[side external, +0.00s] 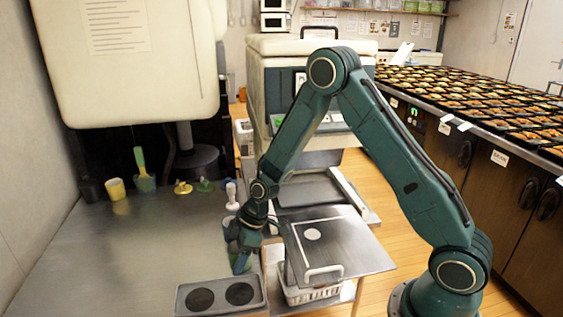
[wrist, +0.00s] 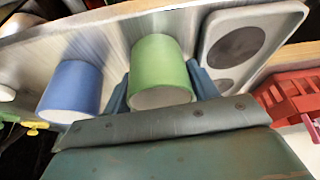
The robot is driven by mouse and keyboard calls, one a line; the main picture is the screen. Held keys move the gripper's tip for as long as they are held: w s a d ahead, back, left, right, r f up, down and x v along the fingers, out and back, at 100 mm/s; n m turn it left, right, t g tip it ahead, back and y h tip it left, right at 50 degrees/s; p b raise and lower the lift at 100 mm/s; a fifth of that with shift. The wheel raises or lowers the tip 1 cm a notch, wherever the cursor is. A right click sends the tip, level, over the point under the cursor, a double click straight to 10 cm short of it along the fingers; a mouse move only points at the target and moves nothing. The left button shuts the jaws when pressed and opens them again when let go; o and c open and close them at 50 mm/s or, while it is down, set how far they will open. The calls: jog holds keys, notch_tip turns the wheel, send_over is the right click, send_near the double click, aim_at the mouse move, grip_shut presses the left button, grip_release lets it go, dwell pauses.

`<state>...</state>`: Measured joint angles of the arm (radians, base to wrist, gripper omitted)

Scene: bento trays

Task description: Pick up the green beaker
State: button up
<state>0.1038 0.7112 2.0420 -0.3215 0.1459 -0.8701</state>
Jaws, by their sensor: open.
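The green beaker (wrist: 160,68) stands between the two blue-grey fingers of my gripper (wrist: 160,92) in the wrist view. The fingers are open, one on each side of it; I cannot tell whether either touches it. A blue beaker (wrist: 72,88) stands just left of the left finger. In the side external view my gripper (side external: 241,255) is low over the right edge of the metal counter, and the green beaker is largely hidden there by the gripper.
A grey tray (wrist: 212,60) with two dark round recesses lies right of the gripper, and shows in the side view (side external: 187,309). Yellow cup (side external: 116,188) and a green-handled tool (side external: 141,165) stand at the counter's back. A red basket-like object (wrist: 290,95) is at far right. The counter's left is clear.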

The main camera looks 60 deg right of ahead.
jog(key=c, duration=0.6)
jog(key=shift+r, duration=0.15)
notch_tip(320, 180, up, 20)
jog(key=shift+f, duration=0.1)
dwell(0.5)
dwell(0.5)
